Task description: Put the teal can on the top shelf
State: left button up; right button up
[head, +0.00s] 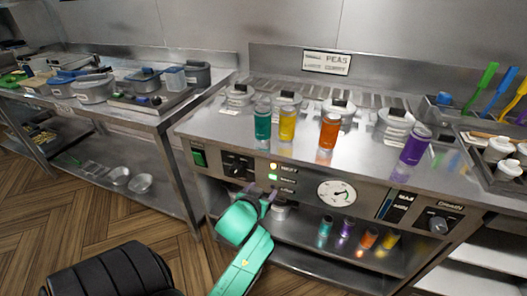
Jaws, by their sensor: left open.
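Another teal can (263,122) stands on the steel top surface (225,122), left of a yellow can (287,123). My left gripper (268,192) is open and appears empty. It is in front of the counter, just below the control panel's left part, left of and higher in the picture than the lower teal can. Its fingers are small and partly hard to make out. My right gripper is not in view.
An orange can (329,131) and purple can (415,146) stand on top. The control panel (300,186) overhangs the lower shelf. A steel table (150,118) stands left.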

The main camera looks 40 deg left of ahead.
aim_at(265, 122)
pick_arm(q)
jog(key=w+a+r+n+t+y, duration=0.1)
jog(key=a+r+t+y, duration=0.1)
jog(key=r, duration=0.4)
jog(key=w+a+r+n+t+y, duration=0.1)
jog(key=a+r+t+y, duration=0.15)
jog(key=r, duration=0.45)
jog(key=shift+h, duration=0.45)
jog(key=p+x, duration=0.2)
jog(key=x, duration=1.1)
jog(key=shift+w+a, duration=0.15)
jog(key=shift+w, duration=0.2)
jog(key=shift+w+a, duration=0.1)
jog(key=shift+w, duration=0.1)
grip_shut()
